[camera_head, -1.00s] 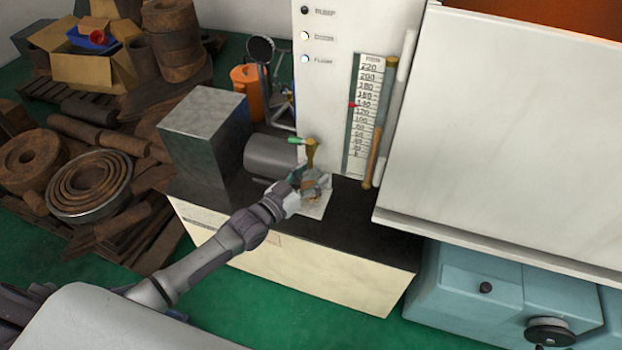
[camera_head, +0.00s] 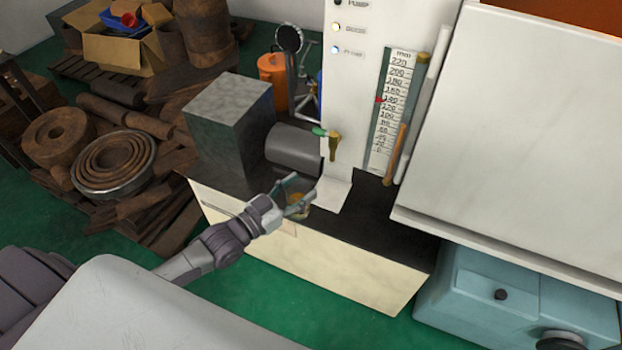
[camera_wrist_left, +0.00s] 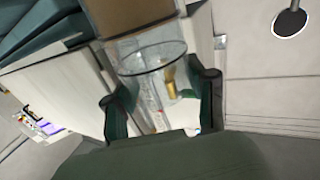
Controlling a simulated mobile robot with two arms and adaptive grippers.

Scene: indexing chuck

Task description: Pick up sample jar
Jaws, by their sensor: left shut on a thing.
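The sample jar (camera_head: 298,200) is a small clear glass with amber-brown contents, partly covered by the fingers in the head view. My left gripper (camera_head: 300,194) is shut around it, in front of and to the left of the brass tap (camera_head: 333,146) with its green handle. In the left wrist view the clear jar (camera_wrist_left: 150,62) stands out between the two fingers of the gripper (camera_wrist_left: 163,100), with its round rim and brown contents visible. The jar appears held over the dark bench top, near its front edge. My right gripper is in neither view.
A white pad (camera_head: 334,194) lies bare below the tap. A grey block (camera_head: 230,120) and a dark cylinder (camera_head: 294,148) stand behind my gripper on the bench (camera_head: 365,232). The white panel with a scale (camera_head: 390,110) rises behind. A large white box (camera_head: 510,120) is at right.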

